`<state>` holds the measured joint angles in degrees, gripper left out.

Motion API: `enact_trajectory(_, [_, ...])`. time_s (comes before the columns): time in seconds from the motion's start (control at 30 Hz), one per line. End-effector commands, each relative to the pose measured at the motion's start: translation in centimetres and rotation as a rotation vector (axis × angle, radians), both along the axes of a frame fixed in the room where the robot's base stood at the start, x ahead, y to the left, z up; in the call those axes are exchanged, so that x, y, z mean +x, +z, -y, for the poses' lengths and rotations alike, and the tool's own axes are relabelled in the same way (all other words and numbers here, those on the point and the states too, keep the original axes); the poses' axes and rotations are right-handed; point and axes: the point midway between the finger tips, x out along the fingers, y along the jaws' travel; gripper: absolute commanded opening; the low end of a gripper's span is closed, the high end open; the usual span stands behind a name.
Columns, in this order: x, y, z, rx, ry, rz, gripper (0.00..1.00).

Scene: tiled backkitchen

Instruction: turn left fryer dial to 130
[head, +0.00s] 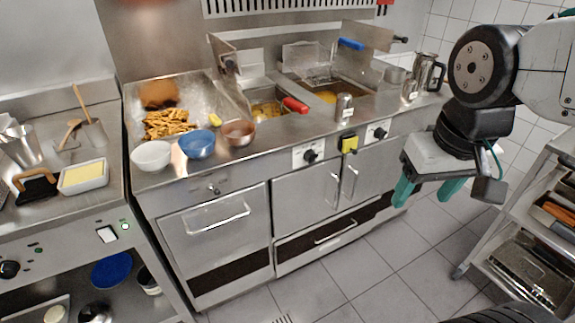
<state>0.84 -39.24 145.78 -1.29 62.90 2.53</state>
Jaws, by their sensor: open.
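The left fryer dial (310,155) is a black knob on a white plate on the front panel of the steel fryer unit. A similar right fryer dial (380,133) sits further right on the same panel. The numbers and the knob's setting are too small to read. My gripper (427,192) has two green fingers, which are apart and empty. It hangs in front of the fryer cabinet, to the right of and lower in the picture than both dials, touching neither.
A yellow object (349,144) hangs between the dials. Door handles (333,189) stick out below. Bowls (201,144) and a shaker (344,106) stand on the counter above. A shelf trolley (535,215) stands at right. The tiled floor (345,275) in front is clear.

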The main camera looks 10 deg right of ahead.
Motion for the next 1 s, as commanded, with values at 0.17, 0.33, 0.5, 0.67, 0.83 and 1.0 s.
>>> enact_trajectory(0.17, [9.3,-2.1,1.4,-0.014,-0.104,0.162,0.63])
enact_trajectory(0.33, [18.8,-4.8,2.3,0.013,-0.186,0.361,0.63])
enact_trajectory(0.5, [27.0,-8.3,2.6,0.093,-0.245,0.553,0.63])
enact_trajectory(0.67, [33.1,-12.4,2.0,0.222,-0.281,0.715,0.63])
enact_trajectory(0.83, [37.4,-17.1,1.0,0.411,-0.317,0.866,0.63])
enact_trajectory(1.0, [39.2,-21.9,-0.3,0.644,-0.356,0.983,0.63])
